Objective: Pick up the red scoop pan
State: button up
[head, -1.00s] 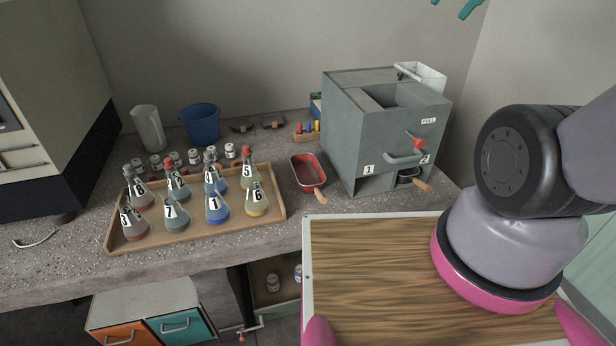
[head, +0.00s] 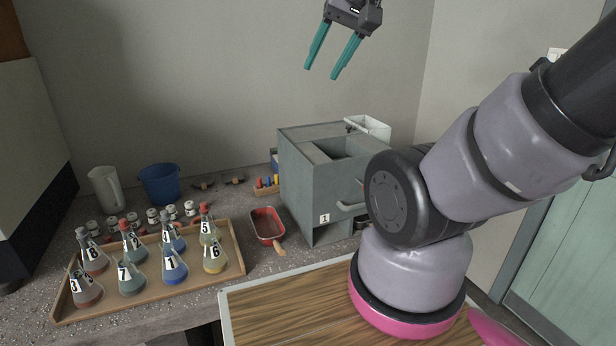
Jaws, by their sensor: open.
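The red scoop pan (head: 267,224) lies on the concrete bench in the head view, between the flask tray and the grey box. Its wooden handle (head: 279,247) points toward the bench's front edge. My gripper (head: 323,74) is high above the bench, up and to the right of the pan in the picture. Its two teal fingers are apart with nothing between them. The pan is in full view.
A wooden tray (head: 235,262) with several numbered flasks stands left of the pan. The grey box (head: 306,187) marked 1 stands close on its right. Small coloured items (head: 267,183) sit behind it. A blue bucket (head: 159,183) and a jug (head: 107,189) stand at the back left.

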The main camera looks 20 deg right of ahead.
aim_at(270, 230)
jog(key=l+u, duration=0.4)
jog(key=k+l+u, duration=0.15)
jog(key=l+u, duration=0.2)
jog(key=l, duration=0.2)
jog(key=k+l, duration=0.1)
jog(key=l, duration=0.3)
jog(key=k+l+u, duration=0.1)
jog(key=l, duration=0.3)
jog(key=k+l, duration=0.15)
jog(key=l, duration=0.25)
jog(key=k+l+u, duration=0.1)
jog(key=l, duration=0.3)
jog(key=k+l, duration=0.2)
jog(key=l, duration=0.2)
jog(key=k+l+u, duration=0.1)
jog(key=l, duration=0.25)
jog(key=k+l, duration=0.2)
jog(key=l, duration=0.2)
jog(key=j+u, duration=0.1)
jog(key=j, duration=1.05)
jog(key=i+j, duration=0.15)
jog(key=j, duration=1)
jog(key=i+j, duration=0.25)
jog(key=i, duration=0.2)
jog(key=k+u, duration=0.05)
